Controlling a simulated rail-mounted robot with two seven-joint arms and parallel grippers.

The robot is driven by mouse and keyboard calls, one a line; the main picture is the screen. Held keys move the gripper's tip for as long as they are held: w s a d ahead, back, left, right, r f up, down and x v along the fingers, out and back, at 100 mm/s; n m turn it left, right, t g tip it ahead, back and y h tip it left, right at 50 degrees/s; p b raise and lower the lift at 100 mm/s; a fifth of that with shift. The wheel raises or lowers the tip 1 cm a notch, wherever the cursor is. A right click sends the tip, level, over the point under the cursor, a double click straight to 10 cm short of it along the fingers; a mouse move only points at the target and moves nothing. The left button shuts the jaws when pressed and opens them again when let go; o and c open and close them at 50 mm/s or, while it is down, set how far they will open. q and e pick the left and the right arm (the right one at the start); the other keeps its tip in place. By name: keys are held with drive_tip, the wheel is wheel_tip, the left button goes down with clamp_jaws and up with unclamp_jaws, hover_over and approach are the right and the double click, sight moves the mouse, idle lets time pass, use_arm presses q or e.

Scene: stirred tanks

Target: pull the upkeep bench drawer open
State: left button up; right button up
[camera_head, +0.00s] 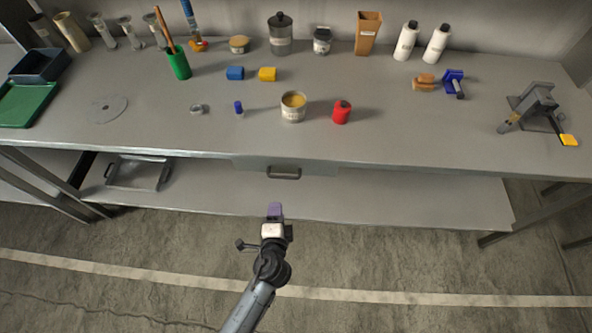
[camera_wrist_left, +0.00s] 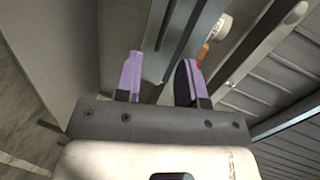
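The grey upkeep bench (camera_head: 180,120) runs across the head view. Its drawer front (camera_head: 318,168) is under the middle of the front edge and looks flush with it. A dark bar handle (camera_head: 284,173) is on the drawer front. My left gripper (camera_head: 274,210), with purple fingers, is just in front of and below the handle, apart from it in the head view. In the left wrist view the two purple fingers (camera_wrist_left: 158,78) are spread, with a grey metal edge beyond them. I cannot tell whether that edge is the handle. My right gripper is out of view.
A lower shelf (camera_head: 400,195) lies under the bench, with a grey tray (camera_head: 138,173) at its left. On the bench top stand an open tin (camera_head: 293,107), a red container (camera_head: 341,112) and several tools and bottles. The floor in front is clear.

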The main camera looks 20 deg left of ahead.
sight(285, 177)
use_arm(q)
drive_tip(key=shift+m+t+h, duration=0.4)
drive_tip(key=shift+m, duration=0.5)
drive_tip(key=x, duration=0.4)
drive_tip(key=b+x, duration=0.1)
drive_tip(key=x, duration=0.4)
drive_tip(key=d+b+x, duration=0.1)
drive_tip(key=x, duration=0.3)
drive_tip(key=shift+w+r, duration=0.25)
drive_tip(key=shift+w, duration=0.15)
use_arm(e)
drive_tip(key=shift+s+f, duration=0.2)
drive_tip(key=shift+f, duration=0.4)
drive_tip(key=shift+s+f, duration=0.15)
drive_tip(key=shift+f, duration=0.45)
use_arm(q)
drive_tip(key=shift+c, duration=0.2)
clamp_jaws()
